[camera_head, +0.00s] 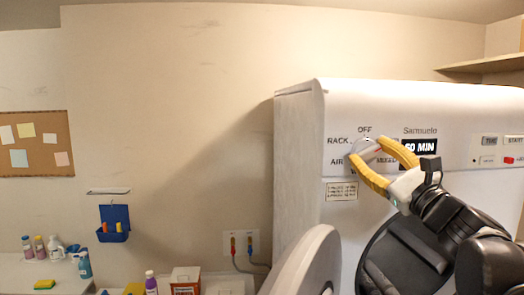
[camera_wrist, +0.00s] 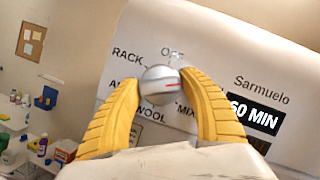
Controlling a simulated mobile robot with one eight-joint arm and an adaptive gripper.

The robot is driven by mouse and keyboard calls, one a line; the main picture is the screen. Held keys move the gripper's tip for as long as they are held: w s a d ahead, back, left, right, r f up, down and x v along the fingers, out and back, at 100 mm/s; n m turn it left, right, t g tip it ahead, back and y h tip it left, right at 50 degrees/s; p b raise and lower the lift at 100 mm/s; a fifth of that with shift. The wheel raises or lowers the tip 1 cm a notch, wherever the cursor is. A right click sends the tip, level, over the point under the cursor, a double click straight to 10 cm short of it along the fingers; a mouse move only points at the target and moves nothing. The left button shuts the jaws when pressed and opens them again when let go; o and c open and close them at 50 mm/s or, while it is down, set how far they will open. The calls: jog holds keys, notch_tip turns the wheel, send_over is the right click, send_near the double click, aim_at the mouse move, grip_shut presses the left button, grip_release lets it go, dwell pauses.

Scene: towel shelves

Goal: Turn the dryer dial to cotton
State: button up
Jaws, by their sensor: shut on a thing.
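The dryer dial (camera_head: 369,151) is a round silver knob with a red mark, on the white dryer's front panel. It also shows in the wrist view (camera_wrist: 157,90). My gripper (camera_head: 366,148) has yellow ribbed fingers, shut on the dial from both sides. In the wrist view the red mark points right, toward my right finger. The labels OFF, RACK, WOOL and part of MIXED and AIR show around the dial. No cotton label is readable; my right finger covers that side of the dial.
The dryer (camera_head: 299,150) has a display (camera_head: 421,146) reading 60 MIN right of the dial, and a start button (camera_head: 514,140) farther right. A round pale door (camera_head: 305,265) stands out below. A counter with bottles (camera_head: 39,247) is at lower left.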

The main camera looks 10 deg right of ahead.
jog(key=shift+r, duration=0.2)
jog(key=o, duration=0.9)
jog(key=shift+o, duration=1.2)
jog(key=shift+w, duration=0.15)
jog(key=shift+w+f, duration=0.1)
jog(key=shift+f, duration=0.05)
jog(key=v, duration=1.2)
